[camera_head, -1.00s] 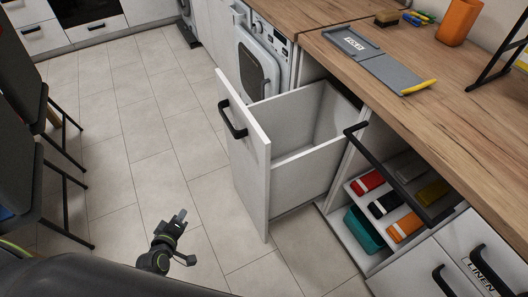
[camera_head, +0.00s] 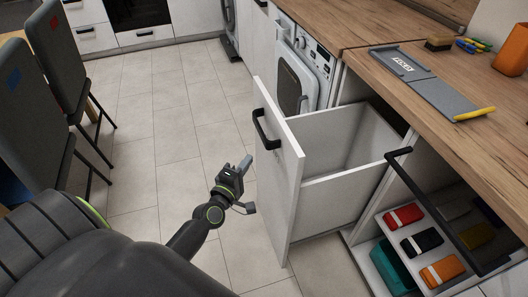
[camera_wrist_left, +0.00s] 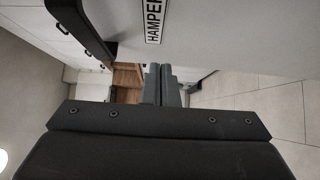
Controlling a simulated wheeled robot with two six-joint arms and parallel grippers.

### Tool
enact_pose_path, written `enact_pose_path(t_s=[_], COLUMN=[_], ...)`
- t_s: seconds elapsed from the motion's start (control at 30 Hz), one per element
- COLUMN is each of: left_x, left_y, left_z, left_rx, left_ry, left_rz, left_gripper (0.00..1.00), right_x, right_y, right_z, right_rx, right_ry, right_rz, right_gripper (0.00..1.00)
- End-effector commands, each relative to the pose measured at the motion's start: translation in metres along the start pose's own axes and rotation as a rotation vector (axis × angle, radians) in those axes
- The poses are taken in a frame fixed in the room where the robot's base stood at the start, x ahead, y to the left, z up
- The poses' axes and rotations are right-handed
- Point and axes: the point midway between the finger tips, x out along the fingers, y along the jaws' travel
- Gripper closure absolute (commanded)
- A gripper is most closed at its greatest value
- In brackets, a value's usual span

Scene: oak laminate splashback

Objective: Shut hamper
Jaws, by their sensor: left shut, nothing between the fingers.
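The hamper (camera_head: 345,185) is a white pull-out drawer, standing open beneath the worktop, and its deep bin looks empty. Its white front panel (camera_head: 280,190) carries a black bar handle (camera_head: 265,129) near the top. In the left wrist view the panel (camera_wrist_left: 220,35) shows a HAMPER label (camera_wrist_left: 154,22) and part of the black handle (camera_wrist_left: 85,28). My left gripper (camera_head: 246,163) is shut and empty, on the outer side of the panel, a little left of it and lower than the handle. The gripper's fingers (camera_wrist_left: 162,84) point past the label. My right gripper is not in view.
A washing machine (camera_head: 302,82) stands behind the hamper. A grey board (camera_head: 425,80) lies on the oak worktop (camera_head: 460,120). Dark chairs (camera_head: 55,60) stand left; the tiled floor (camera_head: 160,120) between is clear.

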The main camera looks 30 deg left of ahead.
Motion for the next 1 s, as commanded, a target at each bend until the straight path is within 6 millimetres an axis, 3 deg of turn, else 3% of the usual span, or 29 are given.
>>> enact_pose_path(t_s=[0.17, 0.4, 1.0], left_x=[0.033, 0.053, 0.06], left_y=[0.001, 0.0, 0.0], left_z=[0.0, 0.024, 0.031], left_rx=[0.001, -0.001, 0.001], left_ry=[0.0, 0.0, 0.0], left_rz=[0.002, 0.0, 0.0], left_gripper=[1.0, 1.0, 1.0], right_x=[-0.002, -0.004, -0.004], right_y=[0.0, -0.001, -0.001], right_z=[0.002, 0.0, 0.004], right_rx=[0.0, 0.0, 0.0], right_ry=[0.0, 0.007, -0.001], right_rz=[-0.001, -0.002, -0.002], right_gripper=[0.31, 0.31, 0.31])
